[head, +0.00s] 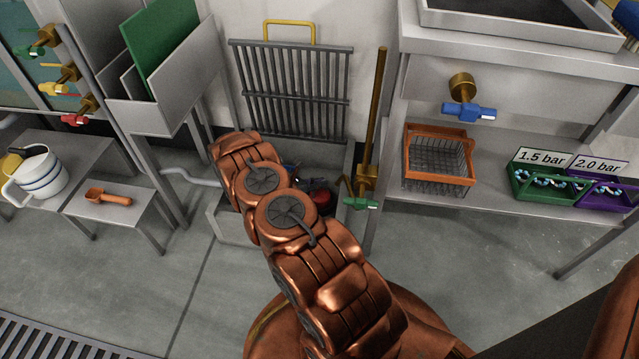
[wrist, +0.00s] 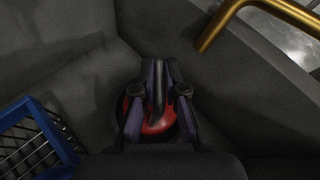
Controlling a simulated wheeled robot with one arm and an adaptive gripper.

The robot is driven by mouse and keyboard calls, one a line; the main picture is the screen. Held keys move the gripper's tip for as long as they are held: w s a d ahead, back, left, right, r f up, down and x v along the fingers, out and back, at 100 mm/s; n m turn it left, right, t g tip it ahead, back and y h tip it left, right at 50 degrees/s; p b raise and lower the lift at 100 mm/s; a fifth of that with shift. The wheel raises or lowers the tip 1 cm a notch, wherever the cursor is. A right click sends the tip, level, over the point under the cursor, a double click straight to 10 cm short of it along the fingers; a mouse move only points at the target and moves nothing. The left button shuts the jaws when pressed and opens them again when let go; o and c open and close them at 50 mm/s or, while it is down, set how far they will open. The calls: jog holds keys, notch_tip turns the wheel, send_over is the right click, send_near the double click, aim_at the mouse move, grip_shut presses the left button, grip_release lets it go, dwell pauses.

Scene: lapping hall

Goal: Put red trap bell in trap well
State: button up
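The red trap bell (wrist: 158,124) is low in the grey floor basin, with its dark upright handle between my fingers. A dark round edge shows around the bell; I cannot tell if it is the trap well's rim or how the bell sits in it. My gripper (wrist: 162,75) is down over the bell, one finger on each side of the handle; whether they press on it is unclear. In the head view the bell (head: 321,197) is a small red patch beside my arm, which hides most of the gripper and basin floor.
A blue wire basket (wrist: 38,140) is close at left in the wrist view. A brass pipe (wrist: 228,20) crosses the upper right. In the head view a grey grate (head: 297,90) stands behind the basin, and a brass standpipe with a green tap (head: 362,204) is at its right.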

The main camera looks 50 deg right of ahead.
jog(key=o, duration=0.4)
jog(key=shift+o, duration=0.2)
jog(key=shift+r, duration=0.15)
jog(key=p+v, duration=0.4)
jog(key=v, duration=0.8)
jog(key=shift+s+r, duration=0.1)
jog(key=shift+r, duration=0.05)
